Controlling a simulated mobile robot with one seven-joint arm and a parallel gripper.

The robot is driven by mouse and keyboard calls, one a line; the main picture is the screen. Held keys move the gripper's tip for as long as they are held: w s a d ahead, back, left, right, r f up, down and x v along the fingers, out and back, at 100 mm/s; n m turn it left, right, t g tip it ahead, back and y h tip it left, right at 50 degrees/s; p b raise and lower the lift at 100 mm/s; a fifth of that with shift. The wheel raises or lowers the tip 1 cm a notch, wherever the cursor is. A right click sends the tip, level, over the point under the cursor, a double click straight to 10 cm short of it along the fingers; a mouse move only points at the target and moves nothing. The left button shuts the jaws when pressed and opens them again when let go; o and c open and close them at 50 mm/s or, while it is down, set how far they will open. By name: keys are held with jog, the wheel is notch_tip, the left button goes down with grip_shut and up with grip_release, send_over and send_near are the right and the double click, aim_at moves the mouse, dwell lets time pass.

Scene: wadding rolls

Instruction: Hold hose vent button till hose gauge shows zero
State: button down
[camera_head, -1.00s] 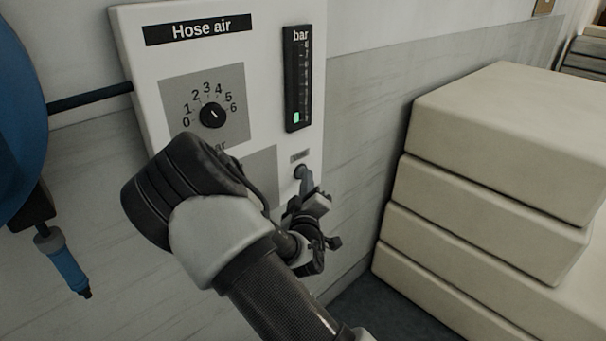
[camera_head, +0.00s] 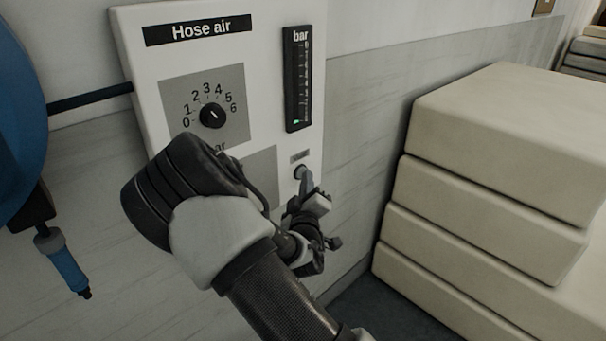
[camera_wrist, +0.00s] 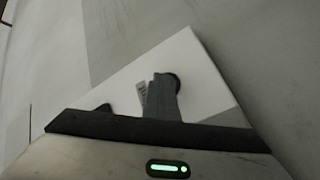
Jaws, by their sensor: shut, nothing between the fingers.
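The white "Hose air" panel (camera_head: 258,60) is on the wall. Its bar gauge (camera_head: 298,80) is a dark upright strip with only a thin green sliver at the very bottom. The vent button (camera_head: 299,172) is a round dark button under a small label, low on the panel's right side. My gripper (camera_head: 306,180) is shut and empty, its fingertips at the button and seemingly touching it. In the wrist view the shut fingers (camera_wrist: 163,95) cover part of the round button (camera_wrist: 175,81). How far the button is pressed cannot be told.
A pressure knob (camera_head: 212,115) with a 0 to 6 scale is left of the gauge. A blue reel (camera_head: 20,120) and a hanging blue nozzle (camera_head: 66,265) are at the left. Stacked cream blocks (camera_head: 490,205) fill the right side, with a narrow gap to the wall.

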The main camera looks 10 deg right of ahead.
dwell(0.4)
jog(key=shift+s+d, duration=0.45)
jog(key=shift+s, duration=0.25)
jog(key=s+d, duration=0.1)
jog(key=s, duration=0.1)
jog(key=s+d+b, duration=0.1)
jog(key=s+d, duration=0.1)
dwell(0.3)
